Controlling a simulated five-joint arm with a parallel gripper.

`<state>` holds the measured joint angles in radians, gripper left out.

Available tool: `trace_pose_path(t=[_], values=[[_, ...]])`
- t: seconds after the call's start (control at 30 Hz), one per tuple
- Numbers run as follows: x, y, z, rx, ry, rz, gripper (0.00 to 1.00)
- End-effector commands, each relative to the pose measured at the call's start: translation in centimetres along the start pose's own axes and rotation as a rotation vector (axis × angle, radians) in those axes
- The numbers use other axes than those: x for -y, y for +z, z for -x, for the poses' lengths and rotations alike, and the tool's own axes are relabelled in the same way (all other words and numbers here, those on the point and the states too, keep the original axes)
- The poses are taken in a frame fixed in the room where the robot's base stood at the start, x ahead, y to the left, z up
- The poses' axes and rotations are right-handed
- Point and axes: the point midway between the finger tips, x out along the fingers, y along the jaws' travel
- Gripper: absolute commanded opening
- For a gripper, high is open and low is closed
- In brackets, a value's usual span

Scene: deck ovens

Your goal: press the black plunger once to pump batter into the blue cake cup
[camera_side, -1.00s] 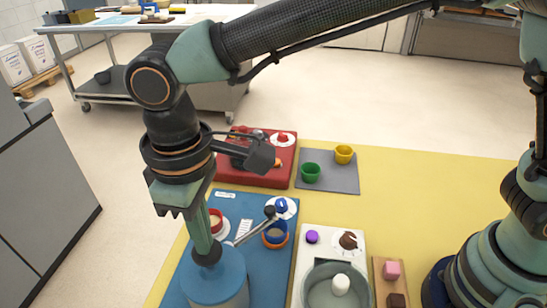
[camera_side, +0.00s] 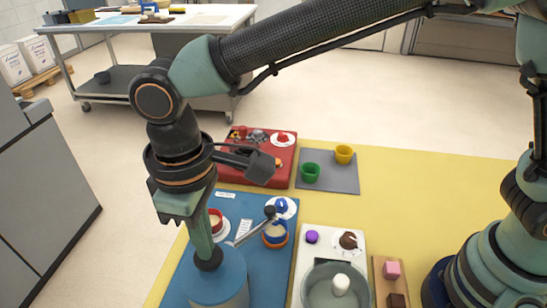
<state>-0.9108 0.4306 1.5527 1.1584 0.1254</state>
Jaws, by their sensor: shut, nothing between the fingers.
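The black plunger (camera_side: 208,264) stands on top of the blue cylindrical pump (camera_side: 222,288) at the front of the blue mat. My gripper (camera_side: 208,254) is shut and points down, its tips at the plunger's top and seeming to touch it. Nothing is between the fingers. The blue cake cup (camera_side: 275,235) stands on the blue mat to the right of the pump, with a tan inside; I cannot tell if that is batter. A grey rod with a dark ball end (camera_side: 269,211) reaches from beside the pump toward the cup.
A red cup (camera_side: 215,220) on a white disc and a blue knob (camera_side: 281,205) are on the mat. A grey bowl (camera_side: 318,296) is at the right. Yellow tabletop is free at right.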

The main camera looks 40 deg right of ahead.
Motion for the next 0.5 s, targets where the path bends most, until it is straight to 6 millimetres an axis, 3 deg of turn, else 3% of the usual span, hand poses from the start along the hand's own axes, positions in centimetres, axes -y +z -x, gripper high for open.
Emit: trace_pose_path(t=[0.5], values=[[0.0,0.0,2.9,-0.001,0.0,0.0,0.0]])
